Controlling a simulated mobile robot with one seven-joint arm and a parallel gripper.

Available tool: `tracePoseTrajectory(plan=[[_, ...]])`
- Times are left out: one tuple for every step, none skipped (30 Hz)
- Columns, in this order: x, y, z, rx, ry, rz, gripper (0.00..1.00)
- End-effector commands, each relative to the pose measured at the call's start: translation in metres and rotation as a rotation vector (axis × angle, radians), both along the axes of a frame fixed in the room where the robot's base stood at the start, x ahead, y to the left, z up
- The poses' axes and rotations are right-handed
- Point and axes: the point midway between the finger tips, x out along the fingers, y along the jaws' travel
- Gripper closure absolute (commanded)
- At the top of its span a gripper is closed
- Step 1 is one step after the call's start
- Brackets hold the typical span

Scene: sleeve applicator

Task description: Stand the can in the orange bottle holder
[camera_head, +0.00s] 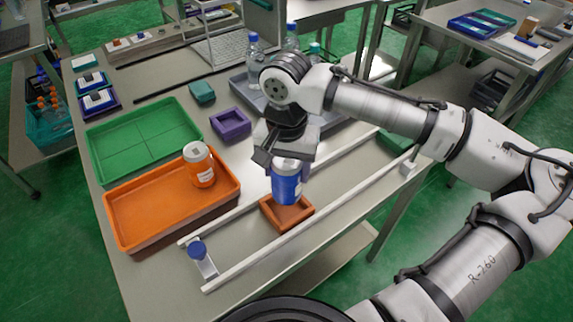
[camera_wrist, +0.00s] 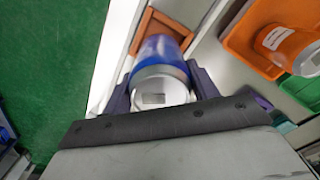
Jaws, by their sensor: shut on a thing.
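A blue can (camera_head: 286,183) with a pale top is upright in my gripper (camera_head: 286,163), whose jaws are shut on it near its top. In the wrist view the can (camera_wrist: 163,62) sits between the two fingers (camera_wrist: 161,88). The orange bottle holder (camera_head: 287,214) is a small square-rimmed box between two white rails on the table. The can is over the holder, and its lower end overlaps the holder's back part in the head view. The holder (camera_wrist: 168,24) also shows beyond the can in the wrist view. I cannot tell whether the can touches the holder's floor.
An orange tray (camera_head: 130,215) with an orange can (camera_head: 199,164) in it stands left, beside a green tray (camera_head: 110,150). A purple holder (camera_head: 231,124) is behind. White rails (camera_head: 315,225) flank the orange holder; a blue-topped piece (camera_head: 197,250) stands at their front end. Bottles (camera_head: 254,55) stand at the back.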

Motion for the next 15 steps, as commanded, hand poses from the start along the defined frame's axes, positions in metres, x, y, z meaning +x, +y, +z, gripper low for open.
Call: tracePoseTrajectory(plan=[[0.000, 0.000, -0.003, 0.000, 0.000, 0.000, 0.75], [0.000, 0.000, -0.004, 0.000, 0.000, 0.000, 0.75], [0.000, 0.000, -0.006, 0.001, 0.000, 0.000, 0.75], [0.000, 0.000, -0.007, 0.001, 0.000, 0.000, 0.75], [0.000, 0.000, -0.008, 0.001, 0.000, 0.000, 0.75], [0.000, 0.000, -0.010, 0.001, 0.000, 0.000, 0.75], [0.000, 0.000, -0.011, 0.001, 0.000, 0.000, 0.75], [0.000, 0.000, -0.012, 0.001, 0.001, 0.000, 0.75], [0.000, 0.000, -0.014, 0.001, 0.001, 0.000, 0.75], [0.000, 0.000, -0.015, 0.001, 0.001, 0.000, 0.75], [0.000, 0.000, -0.016, 0.002, 0.001, 0.000, 0.75], [0.000, 0.000, -0.018, 0.001, 0.000, 0.000, 0.75], [0.000, 0.000, -0.019, 0.001, 0.000, 0.000, 0.75], [0.000, 0.000, -0.020, 0.001, 0.000, 0.000, 0.75], [0.000, 0.000, -0.022, 0.001, 0.000, 0.000, 0.75]])
